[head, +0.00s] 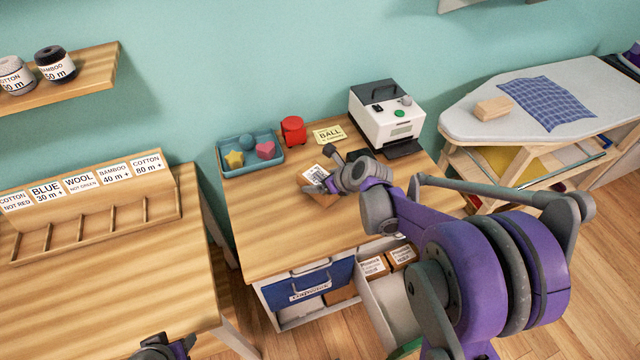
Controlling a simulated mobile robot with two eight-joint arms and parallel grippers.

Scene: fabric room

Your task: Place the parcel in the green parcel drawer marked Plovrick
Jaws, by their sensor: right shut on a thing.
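A pulled-out drawer (378,301) under the desk's right side has a green front edge (405,349), mostly hidden by my right arm. Its marking is not visible. Two labelled brown parcels (373,267) lie at its back. My left gripper (165,345) is at the bottom edge, partly cut off; its jaws are unclear.
A blue drawer (310,287) with a label is left of the pulled-out one. The desk (270,235) holds a blue tray (232,170) of shapes, a red object (293,130), a yellow card (329,134) and a white printer (388,118). The desk's front left is clear.

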